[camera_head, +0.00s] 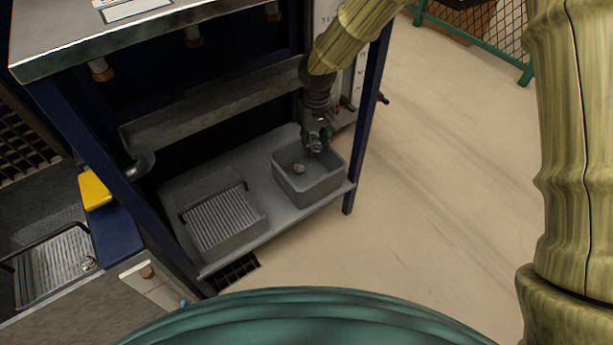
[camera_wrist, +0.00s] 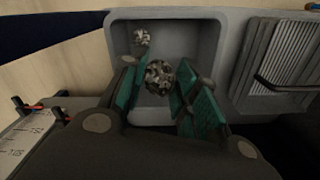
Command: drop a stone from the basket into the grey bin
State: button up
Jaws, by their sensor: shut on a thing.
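The open grey bin (camera_head: 322,188) stands on the right end of the lower shelf; it also shows in the wrist view (camera_wrist: 120,60). One speckled stone (camera_head: 299,168) lies inside it, near the far left corner in the wrist view (camera_wrist: 142,37). My gripper (camera_head: 317,142) is over the bin's far right part in the head view. In the wrist view my gripper (camera_wrist: 162,88) is shut on a second speckled stone (camera_wrist: 159,75), held between the green finger pads above the bin. A wire-handled basket-like tray (camera_head: 52,270) is at the far left, with a small pale lump at its right end.
A grey container with a ribbed top (camera_head: 222,218) and dark handle stands left of the bin on the shelf (camera_head: 258,222). A dark blue post (camera_head: 366,120) rises right of the bin. A grey trough (camera_head: 210,112) runs above. The floor on the right is clear.

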jog(key=shift+w+a+f, duration=0.2)
jog(key=shift+a+f, duration=0.2)
jog(key=shift+a, duration=0.25)
notch_tip(320, 180, down, 6)
jog(key=b, duration=0.6)
jog(key=shift+r, duration=0.1)
jog(key=o, duration=1.1)
jog(key=shift+r, duration=0.15)
jog(key=shift+r, duration=3.6)
